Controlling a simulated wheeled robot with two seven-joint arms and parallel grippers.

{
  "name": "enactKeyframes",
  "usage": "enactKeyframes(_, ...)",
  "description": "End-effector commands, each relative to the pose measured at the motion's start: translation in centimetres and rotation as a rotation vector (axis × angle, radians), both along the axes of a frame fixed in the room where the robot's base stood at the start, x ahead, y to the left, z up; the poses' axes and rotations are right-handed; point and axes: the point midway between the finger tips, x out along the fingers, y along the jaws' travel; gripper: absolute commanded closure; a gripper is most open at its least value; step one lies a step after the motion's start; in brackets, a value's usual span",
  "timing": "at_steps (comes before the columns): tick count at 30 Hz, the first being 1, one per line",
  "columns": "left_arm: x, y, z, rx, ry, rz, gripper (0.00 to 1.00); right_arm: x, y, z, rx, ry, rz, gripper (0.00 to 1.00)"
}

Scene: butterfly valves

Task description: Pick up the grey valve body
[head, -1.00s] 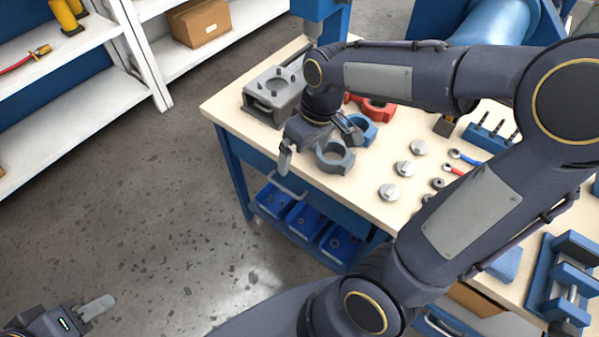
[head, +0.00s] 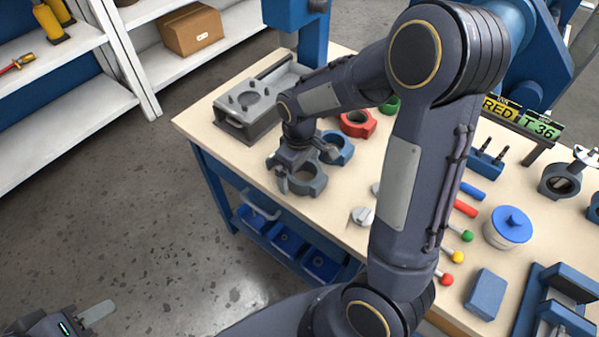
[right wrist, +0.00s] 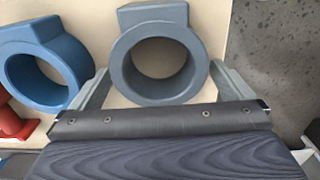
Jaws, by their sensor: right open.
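The grey valve body (head: 311,187), a thick ring with a flat tab, lies on the workbench near its front edge. It also shows in the right wrist view (right wrist: 153,17), ring opening facing the camera. My right gripper (head: 303,172) is just above it, open, pointing down. In the right wrist view the two fingers (right wrist: 163,88) stand on either side of the ring; whether they touch it I cannot tell. My left gripper (head: 97,313) is at the bottom left over the floor, away from the bench; only one finger shows clearly.
A blue valve body (head: 342,152) lies close beside the grey one, with a red one (head: 359,124) and a green one behind. A grey fixture (head: 240,118) stands at the bench's left. Discs (head: 362,216) and coloured handles lie right. Blue bins (head: 287,242) sit below.

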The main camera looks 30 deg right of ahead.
Motion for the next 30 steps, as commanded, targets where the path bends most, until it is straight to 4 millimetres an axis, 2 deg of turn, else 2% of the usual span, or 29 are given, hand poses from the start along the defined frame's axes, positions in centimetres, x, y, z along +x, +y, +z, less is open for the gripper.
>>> enactKeyframes(5,0.00,0.00,0.01,0.000,0.000,0.000,0.64,-0.01,-0.02,0.02,0.000,0.000,-0.001,0.01)
enactKeyframes(19,0.00,0.00,0.01,0.000,0.000,0.000,0.64,-0.01,-0.01,0.05,0.000,0.000,-0.001,0.63)
enactKeyframes(30,0.00,0.00,0.13,0.000,0.000,0.000,0.64,0.08,0.01,0.67,0.001,-0.002,-0.001,0.63)
